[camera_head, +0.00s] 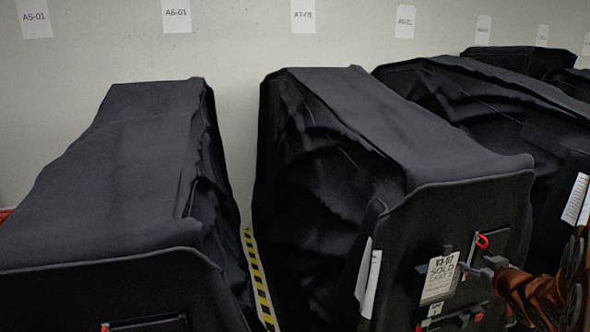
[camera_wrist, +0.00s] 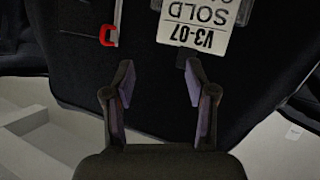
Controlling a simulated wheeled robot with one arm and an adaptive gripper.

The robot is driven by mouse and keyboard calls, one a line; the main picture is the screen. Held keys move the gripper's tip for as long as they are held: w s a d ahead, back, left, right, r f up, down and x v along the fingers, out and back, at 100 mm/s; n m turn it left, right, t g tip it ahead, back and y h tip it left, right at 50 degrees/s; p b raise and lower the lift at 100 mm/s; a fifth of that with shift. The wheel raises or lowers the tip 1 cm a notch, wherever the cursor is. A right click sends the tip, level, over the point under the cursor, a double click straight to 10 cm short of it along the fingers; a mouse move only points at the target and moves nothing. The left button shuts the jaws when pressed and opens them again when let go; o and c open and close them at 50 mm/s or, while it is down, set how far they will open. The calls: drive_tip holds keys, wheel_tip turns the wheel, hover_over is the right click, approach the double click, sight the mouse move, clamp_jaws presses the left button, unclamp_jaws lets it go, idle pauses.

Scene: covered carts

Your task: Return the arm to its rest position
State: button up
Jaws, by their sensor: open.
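My gripper (camera_wrist: 158,98) is open and empty in the wrist view, its two fingers apart with dark cart cover beyond them. In the head view my gripper (camera_head: 487,268) and part of my arm show at the lower right, in front of the end panel of the middle covered cart (camera_head: 450,210). A white "SOLD" tag (camera_head: 440,277) hangs on that panel, left of my gripper. The tag also shows upside down in the wrist view (camera_wrist: 195,25). A red hook-like part (camera_head: 482,241) sits just above my gripper and also shows in the wrist view (camera_wrist: 107,36).
Another black-covered cart (camera_head: 120,165) stands at the left and more (camera_head: 490,100) stand at the right. A yellow-black floor strip (camera_head: 258,280) runs in the narrow gap between the left and middle carts. A wall (camera_head: 235,60) with label sheets closes off the back.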

drive_tip(key=s+a+f+g+y, duration=0.1)
drive_tip(key=s+a+g, duration=0.6)
drive_tip(key=s+a, duration=0.8)
drive_tip(key=s+a+f+m+g, duration=0.1)
drive_tip(key=s+a+g, duration=0.7)
drive_tip(key=s+a, duration=0.8)
drive_tip(key=s, duration=0.8)
drive_tip(key=shift+a+y, duration=0.15)
drive_tip(key=shift+y, duration=0.25)
drive_tip(key=shift+f, duration=0.1)
